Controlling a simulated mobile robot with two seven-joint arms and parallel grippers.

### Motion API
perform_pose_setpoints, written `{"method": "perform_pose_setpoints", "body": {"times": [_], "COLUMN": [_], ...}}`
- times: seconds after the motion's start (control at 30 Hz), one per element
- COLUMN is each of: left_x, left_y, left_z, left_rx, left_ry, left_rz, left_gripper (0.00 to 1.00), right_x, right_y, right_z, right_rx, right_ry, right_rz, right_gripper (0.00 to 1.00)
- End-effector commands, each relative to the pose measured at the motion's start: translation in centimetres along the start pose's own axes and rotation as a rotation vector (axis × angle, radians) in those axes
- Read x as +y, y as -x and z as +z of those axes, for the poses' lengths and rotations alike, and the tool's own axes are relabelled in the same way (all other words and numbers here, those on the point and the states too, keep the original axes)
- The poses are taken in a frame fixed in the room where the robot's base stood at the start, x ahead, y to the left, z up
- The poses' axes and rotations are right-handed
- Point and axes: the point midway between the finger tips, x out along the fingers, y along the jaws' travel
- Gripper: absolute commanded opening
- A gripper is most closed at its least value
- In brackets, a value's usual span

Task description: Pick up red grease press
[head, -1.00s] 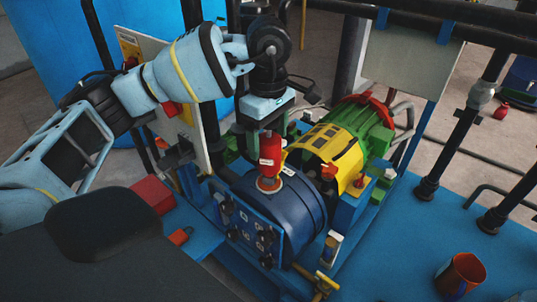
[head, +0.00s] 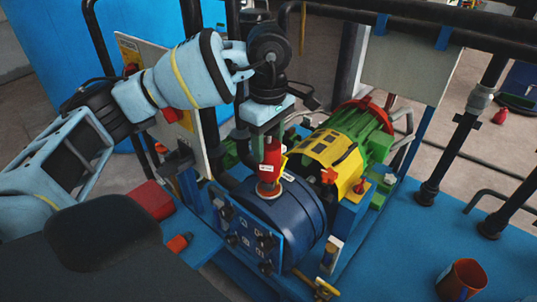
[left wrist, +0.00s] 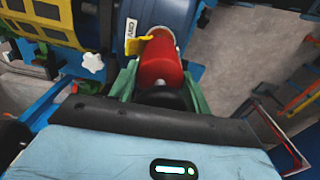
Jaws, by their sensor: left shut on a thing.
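The red grease press (head: 270,152) is a small red cylinder with a white label. It stands upright at the copper-coloured ring (head: 268,190) on top of the dark blue drum (head: 290,213). My left gripper (head: 264,142) comes down from above and is shut on the press. In the left wrist view, the red press (left wrist: 158,62) sits between the green fingers of my left gripper (left wrist: 160,85), with the blue drum (left wrist: 165,15) beyond it. The fingers and the wrist hide part of the press. My right gripper is not in view.
A yellow and green motor (head: 340,150) stands right behind the drum. An orange cup (head: 461,279) stands on the blue deck (head: 400,240), which has free room at right.

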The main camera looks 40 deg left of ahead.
Motion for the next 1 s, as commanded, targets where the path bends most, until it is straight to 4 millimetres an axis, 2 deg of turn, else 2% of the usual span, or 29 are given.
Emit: {"method": "perform_pose_setpoints", "body": {"times": [0.23, 0.4, 0.57, 1.0], "left_x": [0.1, 0.1, -2.7, -12.0], "left_y": [1.3, 3.8, 3.7, 4.7], "left_z": [0.1, 0.1, 0.5, 2.3], "left_rx": [-0.001, -0.002, 0.001, 0.001], "left_ry": [-0.001, -0.002, -0.004, -0.003], "left_rz": [0.003, 0.004, 0.001, 0.003], "left_gripper": [0.00, 0.00, 0.00, 0.00], "right_x": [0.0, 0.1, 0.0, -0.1], "right_y": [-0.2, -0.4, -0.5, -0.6], "right_z": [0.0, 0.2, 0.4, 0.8], "right_rx": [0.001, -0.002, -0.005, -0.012], "right_ry": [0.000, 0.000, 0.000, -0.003], "right_rz": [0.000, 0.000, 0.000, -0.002], "right_gripper": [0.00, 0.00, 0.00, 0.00]}}
